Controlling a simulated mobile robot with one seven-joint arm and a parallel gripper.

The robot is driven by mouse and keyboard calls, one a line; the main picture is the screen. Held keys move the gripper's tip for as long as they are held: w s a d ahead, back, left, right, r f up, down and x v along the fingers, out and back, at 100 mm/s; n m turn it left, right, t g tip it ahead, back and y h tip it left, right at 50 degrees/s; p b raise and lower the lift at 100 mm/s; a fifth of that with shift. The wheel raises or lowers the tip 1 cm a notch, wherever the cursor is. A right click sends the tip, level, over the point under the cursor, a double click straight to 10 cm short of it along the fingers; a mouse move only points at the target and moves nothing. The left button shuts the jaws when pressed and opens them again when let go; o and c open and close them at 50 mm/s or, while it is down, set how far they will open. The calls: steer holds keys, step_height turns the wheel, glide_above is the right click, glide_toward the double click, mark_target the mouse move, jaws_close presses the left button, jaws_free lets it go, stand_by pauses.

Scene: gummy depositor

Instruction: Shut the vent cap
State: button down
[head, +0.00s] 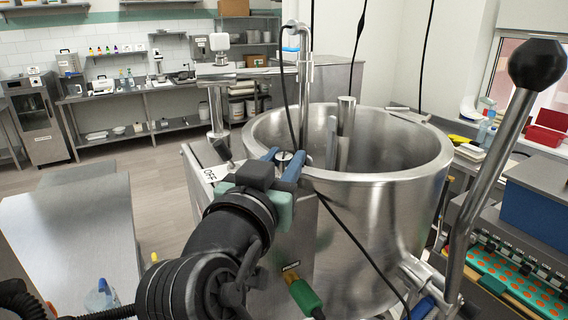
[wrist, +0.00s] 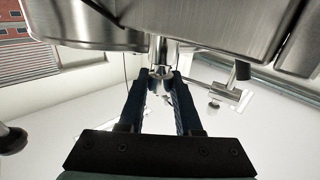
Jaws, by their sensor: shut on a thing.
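My gripper (head: 284,160) reaches the near left rim of the big steel kettle, its blue fingers on either side of a small round metal piece (head: 285,156), which looks like the vent cap. In the wrist view, my gripper (wrist: 162,78) has its fingertips closed on the end of a short shiny metal cylinder (wrist: 162,53) beside the kettle's steel body. The fingers hide part of this piece, and I cannot tell whether the cap is open or shut.
The steel kettle (head: 390,190) is open-topped, with upright pipes inside. A lever with a black ball (head: 537,64) rises at the right. A box marked OFF (head: 210,176) is left of my gripper. A bare steel table (head: 75,225) lies at the left, and black cables hang near the kettle.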

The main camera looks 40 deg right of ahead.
steer(key=m+g+h+b, duration=0.1)
steer(key=m+g, duration=0.1)
steer(key=g, duration=0.1)
steer(key=m+g+b, duration=0.2)
steer(key=m+g+h+b, duration=0.1)
steer(key=g, duration=0.2)
steer(key=shift+w+a+f+m+g+h, duration=0.1)
steer(key=shift+w+f+m+g+h, duration=0.1)
steer(key=shift+m+g+h, duration=0.15)
steer(key=m+g+b, duration=0.1)
steer(key=m+g, duration=0.2)
steer(key=g, duration=0.2)
steer(key=shift+r+b, duration=0.2)
steer(key=shift+b, duration=0.2)
steer(key=shift+m+g+y, duration=0.75)
steer(key=shift+m+g, duration=0.3)
steer(key=shift+g, duration=0.2)
steer(key=shift+s+m+g, duration=0.1)
steer(key=shift+m+g, duration=0.2)
steer(key=shift+g, duration=0.1)
steer(key=c, duration=0.6)
jaws_free()
steer(key=shift+d, duration=0.2)
steer(key=shift+a, duration=0.1)
steer(key=b+v, duration=0.4)
steer(key=v, duration=0.9)
steer(key=shift+r, duration=0.2)
